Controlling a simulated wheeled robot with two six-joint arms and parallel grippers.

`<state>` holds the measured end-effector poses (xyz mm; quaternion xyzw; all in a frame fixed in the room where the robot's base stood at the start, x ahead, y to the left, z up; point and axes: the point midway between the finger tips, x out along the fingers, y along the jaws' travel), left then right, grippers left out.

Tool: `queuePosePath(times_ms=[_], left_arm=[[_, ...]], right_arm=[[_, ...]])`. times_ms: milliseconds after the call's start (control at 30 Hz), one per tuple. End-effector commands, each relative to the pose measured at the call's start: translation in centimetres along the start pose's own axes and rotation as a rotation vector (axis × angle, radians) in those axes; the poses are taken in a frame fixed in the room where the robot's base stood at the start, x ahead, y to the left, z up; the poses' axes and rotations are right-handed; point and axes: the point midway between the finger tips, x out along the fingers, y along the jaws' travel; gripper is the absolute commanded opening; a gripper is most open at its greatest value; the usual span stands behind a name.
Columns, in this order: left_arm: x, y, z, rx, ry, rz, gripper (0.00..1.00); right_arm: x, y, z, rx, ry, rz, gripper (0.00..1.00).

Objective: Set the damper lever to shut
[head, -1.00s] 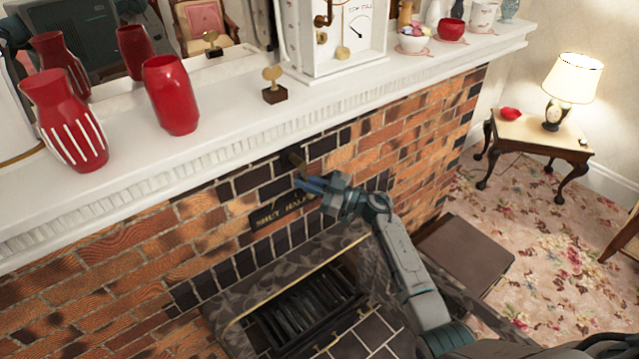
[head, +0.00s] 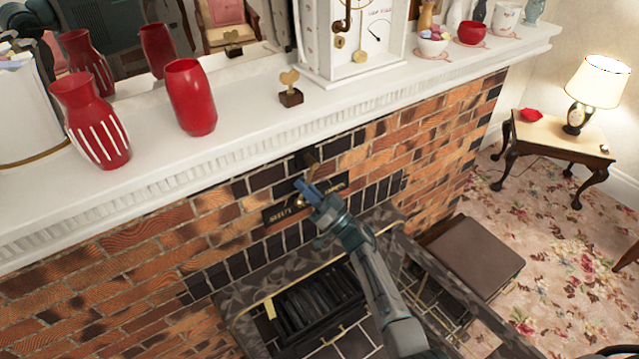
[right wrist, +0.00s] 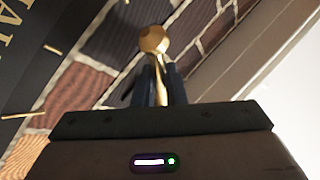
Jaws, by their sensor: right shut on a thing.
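My left gripper is not in view.
The white mantel shelf (head: 240,117) juts out above the lever, with red vases (head: 191,97), a small heart-shaped ornament (head: 290,88) and a white clock (head: 350,40) on it. The firebox grate (head: 318,300) is below. A side table (head: 560,136) with a lamp stands far right.

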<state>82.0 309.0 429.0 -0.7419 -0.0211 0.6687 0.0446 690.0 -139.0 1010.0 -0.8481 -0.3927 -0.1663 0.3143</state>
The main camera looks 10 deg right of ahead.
Motion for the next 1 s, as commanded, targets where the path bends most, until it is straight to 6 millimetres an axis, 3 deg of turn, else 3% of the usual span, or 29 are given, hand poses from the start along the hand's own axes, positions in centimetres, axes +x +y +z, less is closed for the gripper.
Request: queuePosePath(times_ms=[500, 533, 633, 1000], left_arm=[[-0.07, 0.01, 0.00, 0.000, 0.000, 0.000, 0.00], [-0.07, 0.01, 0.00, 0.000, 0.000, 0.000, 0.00], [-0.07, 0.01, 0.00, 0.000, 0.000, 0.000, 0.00], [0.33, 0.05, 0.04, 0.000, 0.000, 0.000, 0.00]], right_arm=[[-0.01, -0.16, 0.34, 0.018, 0.006, 0.006, 0.00], [0.00, -0.16, 0.34, 0.018, 0.006, 0.006, 0.15], [0.03, -0.16, 0.28, 0.017, 0.007, 0.006, 0.31], [-0.75, -0.06, 0.22, 0.014, 0.009, 0.005, 0.31]])
